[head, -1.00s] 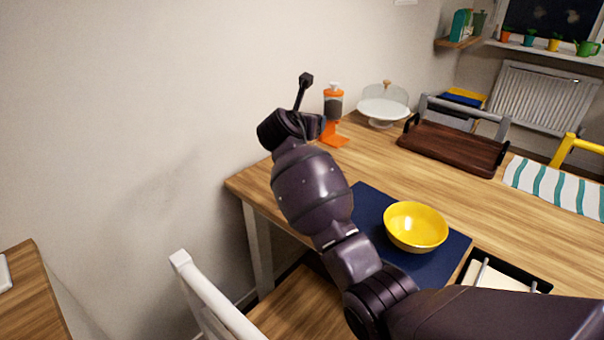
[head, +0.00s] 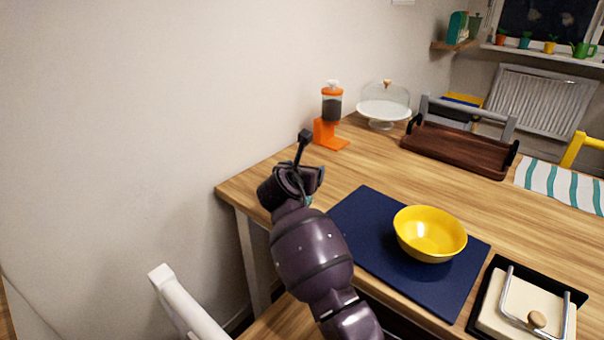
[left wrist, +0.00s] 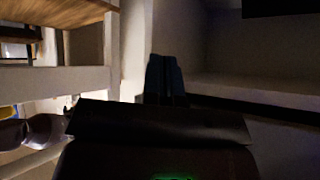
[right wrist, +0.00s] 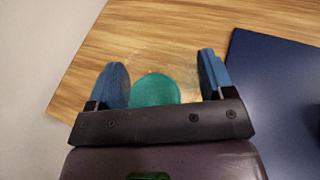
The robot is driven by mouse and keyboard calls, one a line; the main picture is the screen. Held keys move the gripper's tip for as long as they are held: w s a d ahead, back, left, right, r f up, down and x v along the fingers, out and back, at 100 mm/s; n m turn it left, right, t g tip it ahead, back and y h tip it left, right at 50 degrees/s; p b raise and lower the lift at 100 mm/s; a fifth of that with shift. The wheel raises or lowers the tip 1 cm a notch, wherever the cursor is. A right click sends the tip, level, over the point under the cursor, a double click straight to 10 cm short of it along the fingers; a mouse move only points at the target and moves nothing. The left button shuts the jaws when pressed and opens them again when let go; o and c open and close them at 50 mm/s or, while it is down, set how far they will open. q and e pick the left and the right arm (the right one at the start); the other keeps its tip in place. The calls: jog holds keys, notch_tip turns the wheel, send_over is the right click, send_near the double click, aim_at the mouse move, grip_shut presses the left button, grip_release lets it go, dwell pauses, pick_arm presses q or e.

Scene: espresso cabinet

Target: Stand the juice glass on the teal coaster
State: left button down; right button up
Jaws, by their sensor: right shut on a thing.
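The teal coaster (right wrist: 152,93) lies on the wooden table near its end, seen in the right wrist view between my right gripper's blue fingers. A small teal patch also shows beside the gripper in the head view. My right gripper (right wrist: 162,64) is over the coaster, its fingers apart and shut on the juice glass (right wrist: 162,78). The glass is clear and very faint, so its base and any contact with the coaster cannot be made out. My left gripper (left wrist: 165,78) is away from the table, its dark fingers together and empty, near pale furniture.
A navy mat (head: 365,245) with a yellow bowl (head: 430,234) lies right of my right gripper. An orange dispenser (head: 328,130), a cake dome (head: 384,105) and a brown tray (head: 455,150) stand farther back. A black napkin holder (head: 487,305) is at front right. A white chair (head: 185,300) stands in front.

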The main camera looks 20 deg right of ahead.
jog(key=shift+r, duration=0.25)
pick_arm(q)
jog(key=shift+w+d+r, duration=0.1)
jog(key=shift+w+r, duration=0.25)
jog(key=shift+r, duration=0.1)
pick_arm(e)
jog(key=shift+f, duration=0.15)
pick_arm(q)
jog(key=shift+f, duration=0.15)
pick_arm(e)
jog(key=o, duration=1.3)
pick_arm(q)
jog(key=shift+s, duration=0.1)
